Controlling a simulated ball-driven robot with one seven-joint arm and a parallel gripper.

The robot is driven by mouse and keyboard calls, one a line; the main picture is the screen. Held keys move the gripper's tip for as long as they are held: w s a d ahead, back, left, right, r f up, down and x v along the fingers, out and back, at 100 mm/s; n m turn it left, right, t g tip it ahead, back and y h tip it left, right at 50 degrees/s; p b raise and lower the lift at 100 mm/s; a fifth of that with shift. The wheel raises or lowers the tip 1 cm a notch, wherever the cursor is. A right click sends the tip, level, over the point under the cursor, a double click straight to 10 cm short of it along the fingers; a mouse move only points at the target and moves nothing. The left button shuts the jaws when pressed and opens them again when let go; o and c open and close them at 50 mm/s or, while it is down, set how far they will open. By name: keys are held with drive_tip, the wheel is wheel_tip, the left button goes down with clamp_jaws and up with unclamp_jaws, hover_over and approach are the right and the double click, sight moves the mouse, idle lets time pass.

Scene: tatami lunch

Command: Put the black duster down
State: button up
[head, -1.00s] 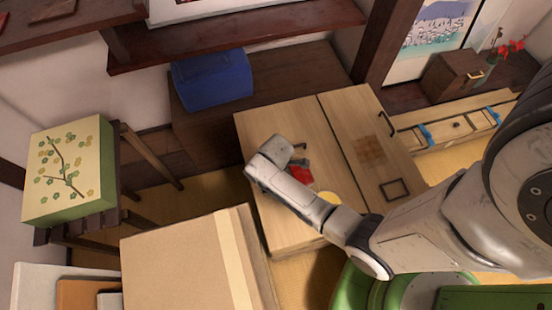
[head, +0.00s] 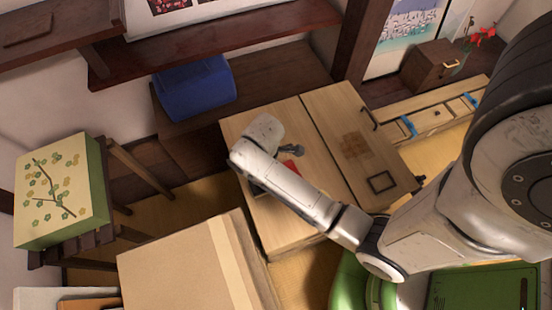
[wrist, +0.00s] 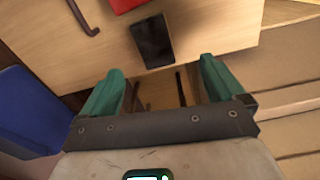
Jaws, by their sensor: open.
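A flat, dark rectangular block, which looks like the black duster (wrist: 152,41), lies on the light wooden top in the wrist view. It is just beyond my fingertips and apart from them. My gripper (wrist: 161,68) has its two teal fingers spread wide with nothing between them. In the head view my arm reaches over the light wooden chest (head: 318,135) and hides most of the gripper. I cannot make out the duster clearly there.
A red thing (head: 291,167) lies on the chest beside my arm; its edge shows in the wrist view (wrist: 128,4). A blue box (head: 195,88) stands behind. A cardboard box (head: 180,265) is in front left. A flowered box (head: 62,190) stands at far left. The chest's right part looks mostly free.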

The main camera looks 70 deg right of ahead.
drive_tip(key=s+a+r+m, duration=0.4)
drive_tip(key=s+r+m, duration=0.4)
drive_tip(key=r, duration=0.1)
drive_tip(key=shift+a+r+t, duration=0.15)
drive_tip(key=shift+a+t, duration=0.1)
drive_tip(key=shift+t, duration=0.15)
drive_tip(key=shift+s, duration=0.15)
